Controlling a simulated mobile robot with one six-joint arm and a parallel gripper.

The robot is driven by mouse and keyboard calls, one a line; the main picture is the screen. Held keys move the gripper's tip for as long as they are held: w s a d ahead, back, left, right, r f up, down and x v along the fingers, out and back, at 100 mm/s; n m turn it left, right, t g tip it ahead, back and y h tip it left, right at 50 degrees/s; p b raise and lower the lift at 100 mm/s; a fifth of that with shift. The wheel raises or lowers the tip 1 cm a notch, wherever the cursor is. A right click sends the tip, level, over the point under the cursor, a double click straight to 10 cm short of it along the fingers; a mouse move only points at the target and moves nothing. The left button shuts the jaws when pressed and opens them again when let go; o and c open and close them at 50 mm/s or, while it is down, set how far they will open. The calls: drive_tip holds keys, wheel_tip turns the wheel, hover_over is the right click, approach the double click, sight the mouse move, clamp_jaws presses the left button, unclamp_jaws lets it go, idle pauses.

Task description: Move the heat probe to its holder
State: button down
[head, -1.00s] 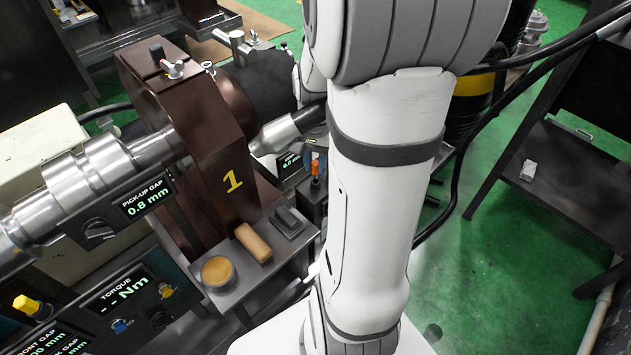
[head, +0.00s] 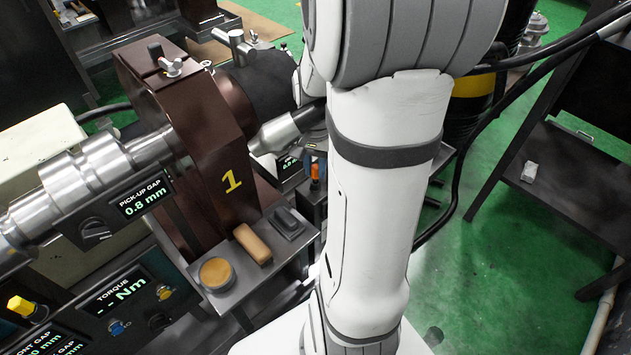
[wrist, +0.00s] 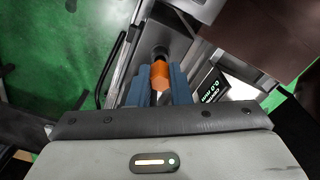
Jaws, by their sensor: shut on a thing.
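The heat probe, seen as an orange cylinder (wrist: 160,76), is between the blue fingers of my gripper (wrist: 159,88) in the wrist view. My gripper is shut on it. A dark round part (wrist: 160,52) lies just beyond its far end; I cannot tell whether that is part of the probe or its holder. In the head view a small upright orange piece (head: 315,171) shows just left of my arm, beside a small lit display (head: 290,165). My arm hides most of the gripper there. I cannot make out the holder clearly.
A brown block marked 1 (head: 215,140) with a metal shaft (head: 85,180) stands at the left. A small shelf (head: 240,285) holds a tan block (head: 252,244), a round tan-topped tin (head: 216,273) and a dark block (head: 287,222). Green floor (head: 500,260) is open at right.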

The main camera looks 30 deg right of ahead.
drive_tip(key=shift+f+b, duration=0.55)
drive_tip(key=shift+f, duration=0.35)
idle(0.5)
drive_tip(key=c, duration=1.3)
unclamp_jaws()
drive_tip(key=shift+o, duration=0.2)
drive_tip(key=shift+r, duration=0.1)
wheel_tip(320, 180, up, 8)
drive_tip(key=shift+f+p, duration=0.15)
drive_tip(key=shift+p, duration=0.85)
drive_tip(key=s+a+r+n+t+p, duration=0.1)
drive_tip(key=s+a+r+n+p, duration=0.2)
drive_tip(key=a+r+n+p, duration=0.2)
drive_tip(key=s+a+r+n+t+p, duration=0.1)
drive_tip(key=s+a+r+n+p, duration=0.3)
drive_tip(key=a+r+p, duration=0.5)
wheel_tip(320, 180, up, 5)
drive_tip(key=shift+s+f+n+t, duration=0.2)
drive_tip(key=shift+n+t, duration=0.1)
drive_tip(key=shift+n, duration=0.1)
